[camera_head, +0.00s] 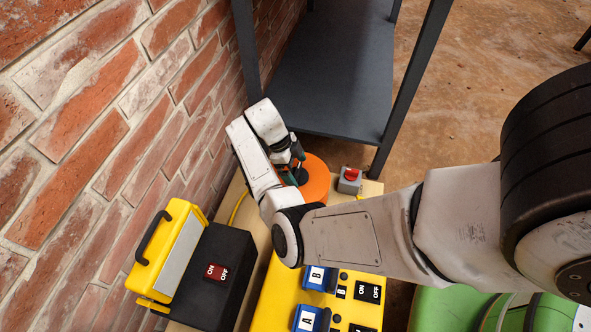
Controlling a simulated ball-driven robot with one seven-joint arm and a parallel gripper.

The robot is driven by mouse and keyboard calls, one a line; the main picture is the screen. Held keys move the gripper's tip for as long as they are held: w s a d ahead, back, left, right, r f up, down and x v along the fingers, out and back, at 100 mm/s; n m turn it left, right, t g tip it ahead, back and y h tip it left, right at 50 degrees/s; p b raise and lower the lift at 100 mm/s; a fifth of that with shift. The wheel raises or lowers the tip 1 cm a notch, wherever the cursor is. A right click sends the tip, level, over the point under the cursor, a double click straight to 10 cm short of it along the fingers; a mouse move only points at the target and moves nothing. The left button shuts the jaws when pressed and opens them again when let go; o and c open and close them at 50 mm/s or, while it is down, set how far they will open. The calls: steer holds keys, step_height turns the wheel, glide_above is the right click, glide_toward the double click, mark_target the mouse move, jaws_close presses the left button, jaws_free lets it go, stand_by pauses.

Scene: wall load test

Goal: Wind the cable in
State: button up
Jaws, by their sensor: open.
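An orange cable reel (315,178) stands on the wooden bench top, partly hidden behind my arm. A yellow cable (238,208) shows in a short stretch at the left of my wrist. My gripper (297,168) is at the near left side of the reel, its dark fingers over or against the reel's hub area. The fingers are small and partly covered by my wrist, so I cannot tell whether they touch anything. The jaws are open.
A yellow and black box with an on/off switch (215,272) stands by the brick wall (90,130). A yellow panel (272,298) with blue A and B switches is nearer. A small grey box with a red knob (350,176) sits right of the reel. A dark metal shelf (335,75) stands behind.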

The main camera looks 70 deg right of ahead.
steer(key=shift+c, duration=0.5)
steer(key=c, duration=0.9)
